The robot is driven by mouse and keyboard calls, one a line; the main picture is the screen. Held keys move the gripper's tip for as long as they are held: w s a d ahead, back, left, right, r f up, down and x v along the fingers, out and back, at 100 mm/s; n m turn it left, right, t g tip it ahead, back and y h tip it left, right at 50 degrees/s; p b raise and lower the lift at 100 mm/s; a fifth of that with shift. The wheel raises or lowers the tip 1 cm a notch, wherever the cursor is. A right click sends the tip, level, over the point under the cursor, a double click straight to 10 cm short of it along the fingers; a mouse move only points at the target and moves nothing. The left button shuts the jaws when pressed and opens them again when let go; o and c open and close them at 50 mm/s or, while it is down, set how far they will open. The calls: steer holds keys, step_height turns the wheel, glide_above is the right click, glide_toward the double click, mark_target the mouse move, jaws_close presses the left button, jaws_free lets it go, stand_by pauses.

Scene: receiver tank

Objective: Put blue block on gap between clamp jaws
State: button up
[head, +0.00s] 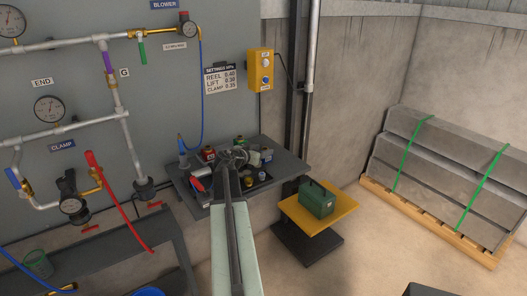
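My gripper (236,157) is over the dark bench (298,170), at the far end of my outstretched arm. It is small and grey here, and I cannot tell whether its fingers are open or shut, or whether it holds anything. I cannot make out a blue block for certain; some small bluish items lie among the clutter on the bench, partly hidden by my arm. Clamp jaws and a gap between them are not clearly visible. A label reading CLAMP (62,146) is on the wall panel at left, below a round gauge (48,109).
Several small red, white and yellow items crowd the bench. A green toolbox (317,198) sits on a yellow-topped stand (342,221) to the right. Strapped grey slabs (440,160) lie on a pallet. Pipes and a red-handled valve (101,178) are at left. Open floor lies right of the stand.

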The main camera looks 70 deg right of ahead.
steer(key=shift+r+p, duration=0.3)
steer(key=p+v, duration=0.3)
steer(key=v, duration=0.8)
steer(key=shift+s, duration=0.1)
steer(key=shift+a, duration=0.45)
